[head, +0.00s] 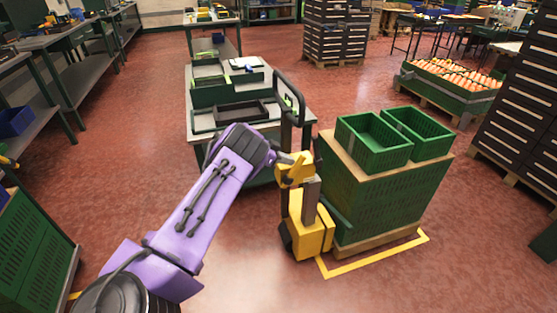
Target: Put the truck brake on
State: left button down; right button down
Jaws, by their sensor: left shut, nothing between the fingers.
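The yellow truck (307,228) stands upright in the middle, beside a stack of green crates. It has a grey column, a yellow upper part (294,175) and a dark looped handle (301,105). I cannot pick out the brake itself at this size. My left arm is purple and reaches in from the lower left. My left gripper (297,159) is at the truck's yellow upper part, shut with nothing in it. I cannot tell whether it touches the truck. The arm's dark wrist hides part of the area behind it. My right gripper is out of view.
The crate stack (375,195) carries two open green crates (372,143) and stands within a yellow floor marking (375,262). A grey cart (203,133) with trays is behind the truck. A crate of oranges (450,82) is at the right. The red floor at left centre is clear.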

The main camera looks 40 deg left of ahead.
pick_arm(q)
jog(key=v, duration=1.2)
jog(key=shift+s, duration=0.2)
jog(key=shift+f, duration=0.1)
jog(key=shift+a, duration=0.1)
jog(key=s+d+f+n+t+y, duration=0.1)
jog(key=s+d+f+n+y, duration=0.3)
jog(key=f, duration=0.4)
jog(key=s+d+f+n+t+y, duration=0.1)
jog(key=s+d+f+n+y, duration=0.1)
jog(key=s+f+n+y, duration=0.4)
jog(key=s+d+f+n+g, duration=0.1)
jog(key=s+d+f+g, duration=0.1)
jog(key=s+d, duration=0.3)
jog(key=s+d+f+n+g, duration=0.1)
jog(key=s+d+f+g, duration=0.2)
jog(key=s, duration=0.9)
jog(key=s+d+f+n+g, duration=0.1)
jog(key=s+d+f+g, duration=0.2)
jog(key=s+d, duration=0.6)
jog(key=shift+f+h, duration=0.3)
jog(key=shift+f, duration=0.55)
